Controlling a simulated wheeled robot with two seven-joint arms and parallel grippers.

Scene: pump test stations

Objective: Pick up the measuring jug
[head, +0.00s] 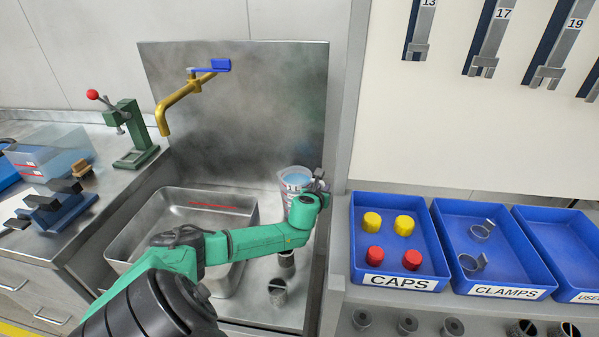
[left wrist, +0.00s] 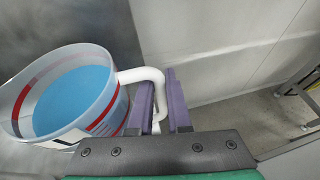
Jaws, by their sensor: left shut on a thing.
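The measuring jug (head: 296,180) is clear with a red stripe and holds blue liquid. It is upright at the right side of the steel sink area, partly hidden by my left arm. In the left wrist view the jug (left wrist: 70,98) is at the left, its white handle (left wrist: 146,77) reaching right between my fingers. My left gripper (head: 317,182) is at the jug's right side; in the left wrist view its purple fingers (left wrist: 161,103) are shut on the handle. I cannot tell whether the jug's base touches the surface. My right gripper is not in view.
A steel basin (head: 150,222) lies left of the jug, below a yellow tap (head: 180,100) with a blue lever. A blue caps tray (head: 361,268) and clamps tray (head: 480,287) stand right. A green press (head: 130,125) stands left. Grey fittings (head: 278,291) lie below my forearm.

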